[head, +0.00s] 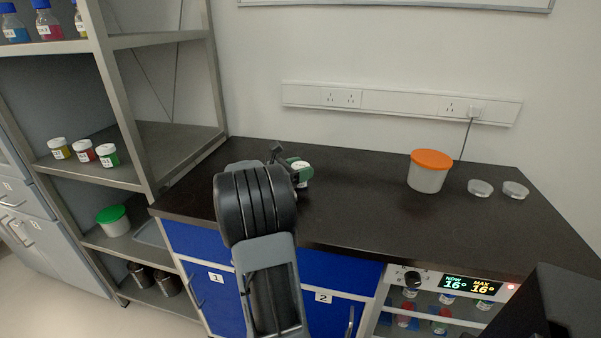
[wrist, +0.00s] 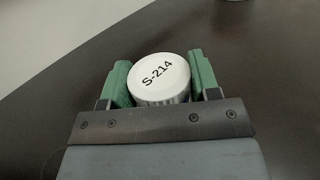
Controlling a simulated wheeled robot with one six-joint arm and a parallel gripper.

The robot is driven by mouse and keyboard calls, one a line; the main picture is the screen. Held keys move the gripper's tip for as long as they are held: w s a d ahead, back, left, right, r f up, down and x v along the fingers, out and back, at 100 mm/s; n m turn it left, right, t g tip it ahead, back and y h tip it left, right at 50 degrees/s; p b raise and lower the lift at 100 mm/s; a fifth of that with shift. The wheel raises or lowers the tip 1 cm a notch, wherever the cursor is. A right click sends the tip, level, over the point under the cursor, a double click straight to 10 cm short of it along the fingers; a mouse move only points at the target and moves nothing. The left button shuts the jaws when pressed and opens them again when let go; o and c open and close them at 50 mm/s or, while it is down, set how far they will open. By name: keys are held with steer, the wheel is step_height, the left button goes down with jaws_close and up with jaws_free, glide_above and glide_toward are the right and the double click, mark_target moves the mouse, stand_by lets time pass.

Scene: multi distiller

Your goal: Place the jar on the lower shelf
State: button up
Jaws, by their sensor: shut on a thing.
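The jar has a white lid marked "S-214" and sits between the green fingers of my gripper in the wrist view (wrist: 161,78). My gripper (wrist: 162,85) is shut on it, one finger on each side. In the head view my gripper (head: 298,170) is over the dark worktop, and the jar (head: 302,168) shows only in small part behind my arm. I cannot tell whether the jar touches the worktop. The metal shelf rack stands at the left. Its lower shelf (head: 120,243) holds a tub with a green lid (head: 114,221).
Three small jars (head: 83,152) stand on the middle shelf (head: 125,176), and bottles (head: 47,24) on the top one. Metal pots (head: 168,283) stand on the bottom level. A tub with an orange lid (head: 429,172) and two clear dishes (head: 480,188) are at the worktop's right.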

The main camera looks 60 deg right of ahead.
mark_target(300, 165)
steer(key=shift+r, duration=0.55)
step_height(300, 165, up, 3)
steer(key=shift+f+p, duration=0.2)
steer(key=shift+p, duration=0.25)
steer(key=s+a+r+p, duration=0.2)
steer(key=s+a+r, duration=0.1)
steer(key=a+r, duration=0.6)
steer(key=a, duration=0.4)
steer(key=shift+a+r, duration=0.15)
steer(key=shift+a, duration=0.25)
